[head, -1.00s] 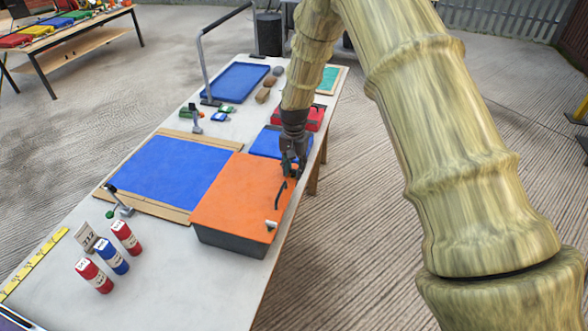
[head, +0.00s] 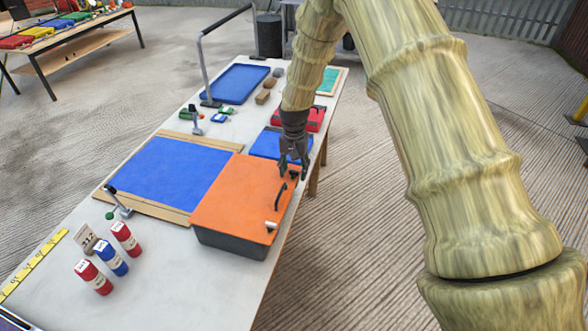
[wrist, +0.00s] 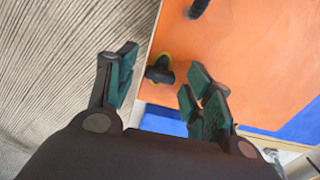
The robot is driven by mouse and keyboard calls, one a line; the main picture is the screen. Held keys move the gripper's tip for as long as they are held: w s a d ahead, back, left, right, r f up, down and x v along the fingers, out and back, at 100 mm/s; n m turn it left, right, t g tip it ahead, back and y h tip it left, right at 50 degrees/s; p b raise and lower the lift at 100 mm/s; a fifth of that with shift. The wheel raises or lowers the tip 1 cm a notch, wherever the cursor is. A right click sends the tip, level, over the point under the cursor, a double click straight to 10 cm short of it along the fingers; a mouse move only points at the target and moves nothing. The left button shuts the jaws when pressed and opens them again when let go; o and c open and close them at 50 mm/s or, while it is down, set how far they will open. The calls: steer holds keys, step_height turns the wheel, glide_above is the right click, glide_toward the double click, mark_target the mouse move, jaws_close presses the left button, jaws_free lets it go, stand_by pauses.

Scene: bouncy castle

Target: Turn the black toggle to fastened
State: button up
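The orange-lidded box (head: 235,196) with dark grey sides stands at the table's right edge. The black toggle (wrist: 160,69) sits near the lid's edge, with a yellow part at its base. It also shows in the head view (head: 294,175), just below my gripper (head: 292,168). In the wrist view my gripper (wrist: 160,84) is open, with teal pads on its two fingers. The toggle shows in the gap between the fingertips, nearer the right one. Nothing is held, and I cannot tell whether a finger touches the toggle.
A black handle (head: 281,196) and a pale fitting (head: 271,226) are on the same lid. A blue box (head: 268,142) and a red box (head: 313,117) stand behind. A blue mat (head: 170,172) lies to the left. Open floor lies right of the table.

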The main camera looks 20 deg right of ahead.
step_height(320, 180, up, 12)
stand_by(0.8)
stand_by(0.3)
